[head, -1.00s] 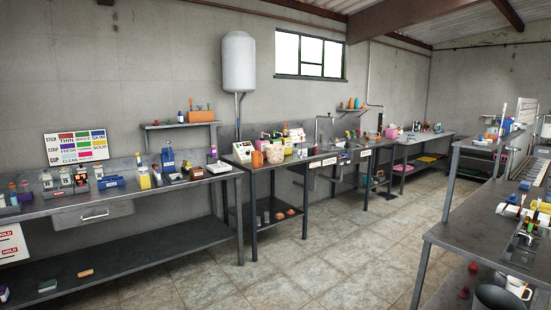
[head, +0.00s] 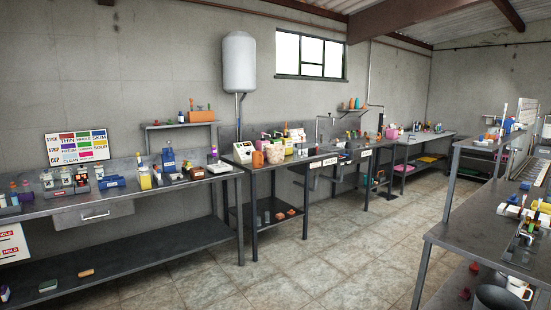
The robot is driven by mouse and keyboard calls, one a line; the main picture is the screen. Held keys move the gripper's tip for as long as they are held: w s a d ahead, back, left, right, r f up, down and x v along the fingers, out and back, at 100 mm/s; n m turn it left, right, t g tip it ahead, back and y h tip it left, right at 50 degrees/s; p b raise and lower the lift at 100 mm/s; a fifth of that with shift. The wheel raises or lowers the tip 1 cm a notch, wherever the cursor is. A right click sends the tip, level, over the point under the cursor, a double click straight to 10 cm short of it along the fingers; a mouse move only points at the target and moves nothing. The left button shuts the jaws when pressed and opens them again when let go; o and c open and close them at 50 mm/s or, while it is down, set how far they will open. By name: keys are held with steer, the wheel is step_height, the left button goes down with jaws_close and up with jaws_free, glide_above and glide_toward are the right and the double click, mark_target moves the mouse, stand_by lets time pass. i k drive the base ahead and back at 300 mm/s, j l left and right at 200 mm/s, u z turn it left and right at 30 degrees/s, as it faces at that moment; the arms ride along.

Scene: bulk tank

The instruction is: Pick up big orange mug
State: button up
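An orange mug (head: 258,159) stands on the near left end of the middle metal table (head: 284,164), in front of a white device. A second orange, mug-like item (head: 275,153) stands just to its right, close beside or behind it. Both are small and distant in the head view, so their handles are hard to make out. My gripper and arm do not show in this view.
A long left bench (head: 205,179) holds bottles, racks and boxes. A right bench (head: 470,240) carries trays, with a white mug (head: 517,288) and a dark bucket (head: 498,298) at its lower level. The tiled floor (head: 310,255) between the benches is clear.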

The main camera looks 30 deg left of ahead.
mark_target(274, 153)
steer(key=i+j+u, duration=0.3)
steer(key=i, duration=0.6)
steer(key=i+u, duration=0.35)
steer(key=i, duration=2.9)
